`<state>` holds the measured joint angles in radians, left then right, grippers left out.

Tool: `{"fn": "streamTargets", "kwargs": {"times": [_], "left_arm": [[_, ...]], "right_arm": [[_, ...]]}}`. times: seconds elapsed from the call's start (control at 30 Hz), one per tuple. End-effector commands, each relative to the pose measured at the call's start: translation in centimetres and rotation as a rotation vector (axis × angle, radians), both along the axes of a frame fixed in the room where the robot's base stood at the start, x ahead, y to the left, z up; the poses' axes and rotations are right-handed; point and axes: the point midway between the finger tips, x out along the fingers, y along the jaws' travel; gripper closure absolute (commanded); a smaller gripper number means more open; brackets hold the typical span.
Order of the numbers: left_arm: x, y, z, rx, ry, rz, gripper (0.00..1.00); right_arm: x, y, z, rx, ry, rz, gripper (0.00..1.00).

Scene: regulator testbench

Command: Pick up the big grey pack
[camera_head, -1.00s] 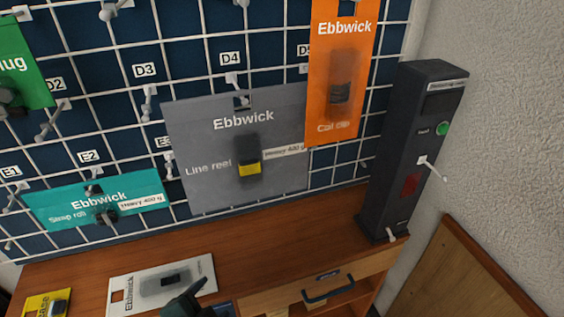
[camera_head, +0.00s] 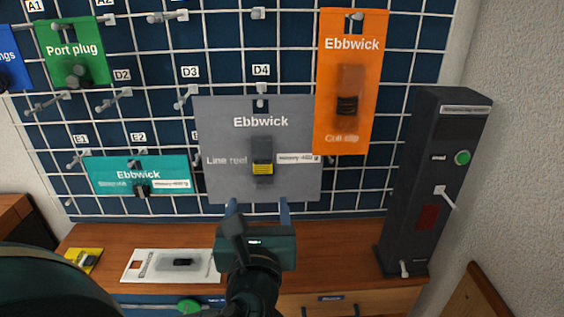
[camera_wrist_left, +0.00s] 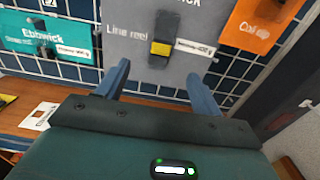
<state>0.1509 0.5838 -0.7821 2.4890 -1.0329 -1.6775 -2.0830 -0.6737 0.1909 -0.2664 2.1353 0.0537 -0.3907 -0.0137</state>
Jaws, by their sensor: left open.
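The big grey pack (camera_head: 225,178), marked Ebbwick and Line reel, hangs on the hook at D4 on the wire grid. A dark item with a yellow part shows at its middle. The pack also shows in the left wrist view (camera_wrist_left: 122,38). My left gripper (camera_head: 258,207) is open and empty, with its two blue fingers pointing up at the pack's lower edge. In the left wrist view the fingers (camera_wrist_left: 160,80) stand apart on either side of the pack's lower part. Whether they touch it I cannot tell. My right gripper is not in view.
An orange pack (camera_head: 335,80) hangs close on the right and a teal pack (camera_head: 110,178) on the left. A green pack (camera_head: 60,50) hangs upper left. A white pack (camera_head: 140,265) and a yellow pack (camera_head: 92,254) lie on the wooden bench (camera_head: 340,250). A dark post (camera_head: 425,180) stands at the right.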

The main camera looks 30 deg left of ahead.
Motion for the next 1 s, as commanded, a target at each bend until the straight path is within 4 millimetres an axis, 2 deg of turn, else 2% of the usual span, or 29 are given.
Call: {"fn": "streamTargets", "kwargs": {"times": [0.33,0.57,0.8,1.0], "left_arm": [[5.2,3.2,0.1,0.005,-0.002,0.004,0.34],[6.8,4.1,0.0,0.0,0.001,0.002,0.34],[10.0,5.3,0.1,0.002,0.001,0.003,0.34],[11.3,6.1,0.0,-0.001,0.001,0.001,0.34]], "right_arm": [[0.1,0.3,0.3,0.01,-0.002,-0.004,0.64],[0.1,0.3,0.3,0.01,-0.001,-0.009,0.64],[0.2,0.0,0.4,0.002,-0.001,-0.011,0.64],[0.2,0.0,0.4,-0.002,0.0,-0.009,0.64]]}}
